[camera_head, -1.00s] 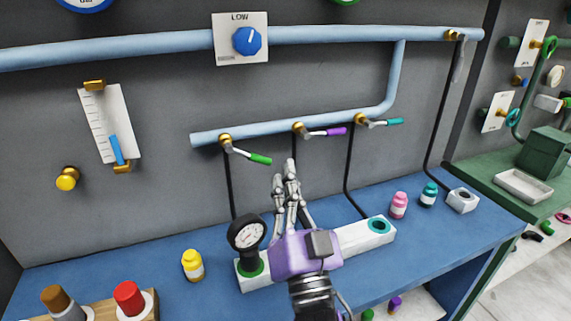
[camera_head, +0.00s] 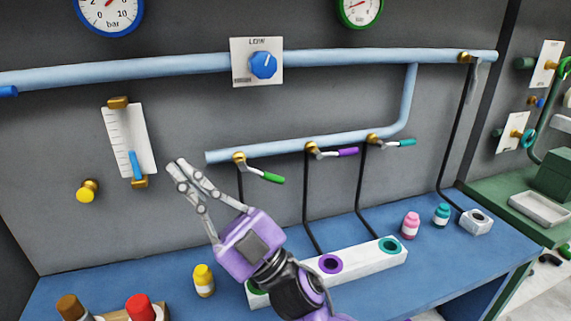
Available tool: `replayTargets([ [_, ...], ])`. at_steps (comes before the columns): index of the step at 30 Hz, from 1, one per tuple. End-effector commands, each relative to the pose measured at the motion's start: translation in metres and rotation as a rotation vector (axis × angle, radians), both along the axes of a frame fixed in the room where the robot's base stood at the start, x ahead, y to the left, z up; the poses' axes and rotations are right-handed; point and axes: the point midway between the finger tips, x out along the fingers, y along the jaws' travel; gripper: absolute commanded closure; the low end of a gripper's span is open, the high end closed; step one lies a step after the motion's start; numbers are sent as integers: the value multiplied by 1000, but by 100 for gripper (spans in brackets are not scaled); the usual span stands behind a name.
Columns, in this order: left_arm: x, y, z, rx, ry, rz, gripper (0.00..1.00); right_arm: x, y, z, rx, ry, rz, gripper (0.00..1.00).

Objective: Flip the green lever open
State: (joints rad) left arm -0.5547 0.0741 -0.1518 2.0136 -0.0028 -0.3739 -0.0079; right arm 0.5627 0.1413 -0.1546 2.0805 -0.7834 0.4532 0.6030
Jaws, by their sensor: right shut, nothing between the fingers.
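The green lever (camera_head: 268,177) is a short silver handle with a green grip on a brass valve (camera_head: 239,158). The valve sits at the left part of the lower light-blue pipe (camera_head: 330,142). The handle points right and slightly down, at an angle to the pipe. My right gripper (camera_head: 181,166) is shut and empty. It is left of the green lever, with its fingers pointing up and left and apart from the lever in the picture. My left gripper is not in view.
Purple (camera_head: 347,152) and teal (camera_head: 406,142) levers sit on the same pipe to the right. A white block (camera_head: 364,257) with coloured ports lies on the blue bench, partly behind my right arm. A yellow bottle (camera_head: 204,281) stands left of my arm.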

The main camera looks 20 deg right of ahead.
Motion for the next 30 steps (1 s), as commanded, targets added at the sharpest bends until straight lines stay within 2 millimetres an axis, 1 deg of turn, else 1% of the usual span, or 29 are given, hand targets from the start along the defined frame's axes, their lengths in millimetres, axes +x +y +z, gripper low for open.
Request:
replayTargets([
  [1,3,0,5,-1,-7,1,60,-3,20,6,-108,-87,46,100],
  [3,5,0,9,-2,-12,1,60,-9,44,4,-259,-199,111,100],
  [6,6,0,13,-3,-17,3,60,-12,65,-9,-481,-345,194,100],
  [8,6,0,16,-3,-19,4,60,-8,69,-19,-620,-423,237,100],
  [11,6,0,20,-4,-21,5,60,5,61,-36,-859,-532,297,100],
  [14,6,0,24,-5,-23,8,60,27,33,-47,-1104,-611,339,100],
  [17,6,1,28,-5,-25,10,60,55,-14,-48,-1352,-649,363,100],
  [18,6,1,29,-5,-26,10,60,66,-37,-44,-1449,-652,367,100],
  [20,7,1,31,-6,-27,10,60,82,-74,-34,-1586,-642,367,100],
  [21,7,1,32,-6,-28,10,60,91,-99,-25,-1670,-629,363,100],
  [23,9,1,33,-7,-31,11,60,101,-136,-11,-1781,-599,357,100],
  [24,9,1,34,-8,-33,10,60,105,-159,0,-1844,-577,351,100],
  [27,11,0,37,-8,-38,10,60,110,-204,21,-1958,-520,338,100],
  [30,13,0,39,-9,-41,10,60,111,-231,35,-2020,-479,331,100],
])
